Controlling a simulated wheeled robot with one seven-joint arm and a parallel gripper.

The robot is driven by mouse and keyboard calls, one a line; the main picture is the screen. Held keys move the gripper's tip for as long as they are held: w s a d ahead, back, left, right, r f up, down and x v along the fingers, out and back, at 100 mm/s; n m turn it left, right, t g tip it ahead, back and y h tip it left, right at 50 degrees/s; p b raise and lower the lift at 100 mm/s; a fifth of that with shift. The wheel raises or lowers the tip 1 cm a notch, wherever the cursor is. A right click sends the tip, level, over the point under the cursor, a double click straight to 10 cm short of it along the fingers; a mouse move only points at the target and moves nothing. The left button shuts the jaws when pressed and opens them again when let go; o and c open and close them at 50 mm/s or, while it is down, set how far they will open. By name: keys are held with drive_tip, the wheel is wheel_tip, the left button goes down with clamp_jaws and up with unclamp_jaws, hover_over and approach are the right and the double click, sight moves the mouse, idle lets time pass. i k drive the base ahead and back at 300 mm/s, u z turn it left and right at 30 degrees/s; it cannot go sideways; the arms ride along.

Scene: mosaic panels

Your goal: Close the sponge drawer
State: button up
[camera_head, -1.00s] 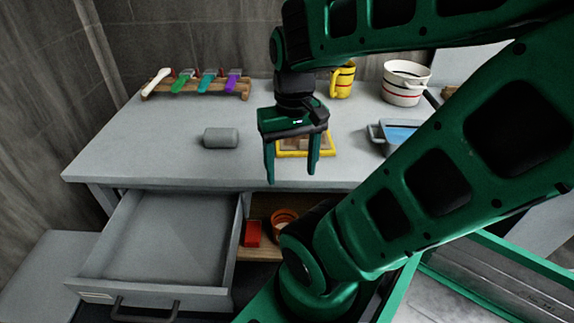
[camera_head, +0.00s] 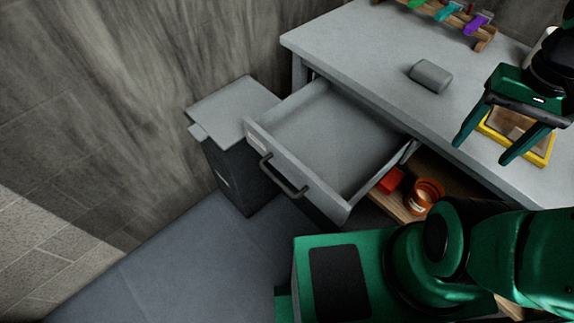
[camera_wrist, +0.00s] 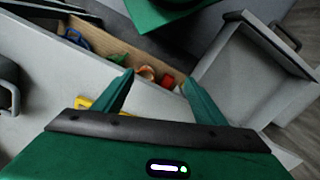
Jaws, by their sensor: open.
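The grey drawer (camera_head: 300,165) is pulled out from under the worktop and looks empty inside. Its dark bar handle (camera_head: 284,176) is on the front panel, facing lower left in the head view. The drawer also shows at the right of the wrist view (camera_wrist: 238,80). A grey block, which looks like the sponge (camera_head: 431,76), lies on the worktop above the drawer. My gripper (camera_head: 481,142) is open and empty above the worktop, to the right of the drawer and apart from it. In the wrist view its two fingers (camera_wrist: 160,82) are spread.
A grey bin (camera_head: 236,130) stands left of the drawer. A shelf under the worktop (camera_head: 380,45) holds a red box (camera_head: 390,180) and an orange pot (camera_head: 425,194). A yellow-framed tray (camera_head: 540,157) lies near my gripper. Floor (camera_head: 190,250) is clear before the drawer.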

sight(331, 145)
drive_tip(key=k, duration=0.5)
drive_tip(key=z, duration=1.15)
drive_tip(key=k, duration=0.5)
drive_tip(key=u, duration=1.35)
drive_tip(key=i, duration=1)
drive_tip(key=z, duration=0.05)
